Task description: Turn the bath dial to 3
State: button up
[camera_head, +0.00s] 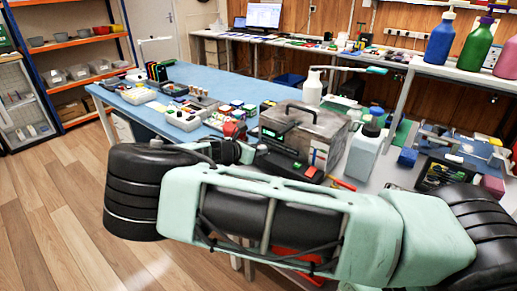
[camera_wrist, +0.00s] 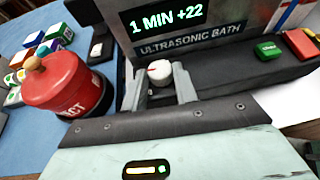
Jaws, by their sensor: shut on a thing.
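The ultrasonic bath (camera_head: 318,128) is a metal box with a handled lid on the blue bench. The white dial (camera_wrist: 160,75) with a small red mark sits below the label. My gripper (camera_wrist: 160,88) is shut on the dial, one finger on each side. In the head view my gripper (camera_head: 243,152) is at the bath's front left, and the dial cannot be made out there.
A red container (camera_wrist: 68,85) with a knobbed lid stands close to the left of my gripper. A green button (camera_wrist: 268,50) and a red one (camera_wrist: 302,46) are to the right. A white bottle (camera_head: 364,152) stands right of the bath. Small trays and parts crowd the bench.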

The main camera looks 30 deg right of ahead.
jog(key=m+g+b, duration=0.1)
jog(key=m+g, duration=0.1)
jog(key=w+m+g+b, duration=0.1)
jog(key=m+g, duration=0.1)
jog(key=g, duration=0.1)
jog(key=shift+w+f+m, duration=0.1)
jog(key=shift+f+m, duration=0.05)
jog(key=shift+m, duration=0.15)
jog(key=shift+w+d+m+g+y+b, duration=0.1)
jog(key=shift+w+m+g+y+b, duration=0.1)
jog(key=shift+m+g+b, duration=0.7)
jog(key=shift+w+m+g+y+b, duration=0.15)
jog(key=shift+m+g+b, duration=0.35)
jog(key=shift+m+g, duration=0.65)
jog(key=shift+g, duration=0.35)
jog(key=o, duration=1)
jog(key=shift+c, duration=0.2)
jog(key=shift+r, duration=0.2)
